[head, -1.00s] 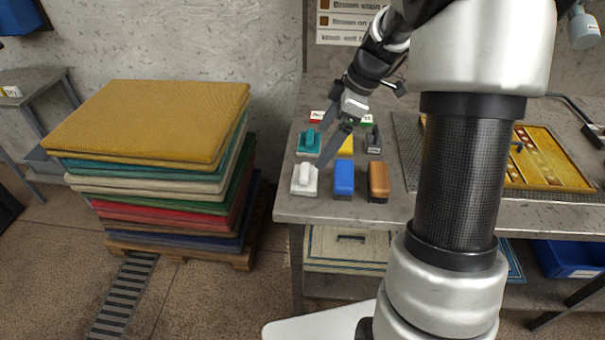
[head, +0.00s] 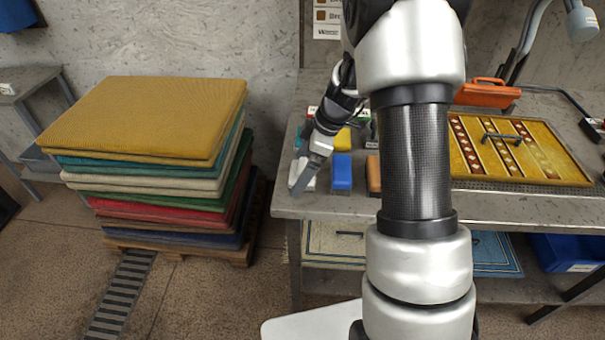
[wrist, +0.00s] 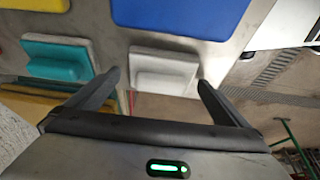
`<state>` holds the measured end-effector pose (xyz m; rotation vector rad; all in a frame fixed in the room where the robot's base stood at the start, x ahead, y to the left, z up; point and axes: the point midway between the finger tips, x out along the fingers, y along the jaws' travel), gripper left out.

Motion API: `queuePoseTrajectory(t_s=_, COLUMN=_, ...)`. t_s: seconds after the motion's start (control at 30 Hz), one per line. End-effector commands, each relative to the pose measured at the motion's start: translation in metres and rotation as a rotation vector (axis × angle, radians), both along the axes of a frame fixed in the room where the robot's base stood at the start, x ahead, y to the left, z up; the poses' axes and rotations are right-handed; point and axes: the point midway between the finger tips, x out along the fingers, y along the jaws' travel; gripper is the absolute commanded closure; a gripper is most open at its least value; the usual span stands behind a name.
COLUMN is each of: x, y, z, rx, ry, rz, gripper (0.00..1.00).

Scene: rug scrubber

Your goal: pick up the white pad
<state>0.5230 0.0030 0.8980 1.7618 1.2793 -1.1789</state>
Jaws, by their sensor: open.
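The white pad (wrist: 165,66) has a raised block on a flat base. In the wrist view it lies just beyond my gripper (wrist: 157,82), between the two spread fingertips. In the head view the white pad (head: 310,185) is at the table's front left corner, mostly hidden by my gripper (head: 303,176). The fingers are open and point down at it. Nothing is held, and I cannot tell whether the fingers touch the pad.
A blue pad (head: 342,172) and a brown pad (head: 374,174) stand to the right; a teal pad (wrist: 60,60) and a yellow pad (head: 342,140) are close by. A patterned yellow rug (head: 560,160) lies on the table (head: 345,208). Stacked rugs (head: 150,120) stand left.

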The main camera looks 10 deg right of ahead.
Motion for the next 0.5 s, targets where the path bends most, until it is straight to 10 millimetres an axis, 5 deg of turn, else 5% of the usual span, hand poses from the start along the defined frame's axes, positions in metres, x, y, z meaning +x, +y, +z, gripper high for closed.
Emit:
queuePoseTrajectory(t_s=0.17, x=0.0003, y=0.0002, z=-0.0001, rx=0.0, ry=-0.001, rz=0.0, gripper=0.0)
queuePoseTrajectory(t_s=0.43, x=0.0002, y=0.0001, z=0.0001, rx=0.0, ry=0.0, rz=0.0, gripper=0.44)
queuePoseTrajectory(t_s=0.5, x=0.0003, y=0.0002, z=0.0002, rx=0.0, ry=-0.001, rz=0.001, gripper=0.45)
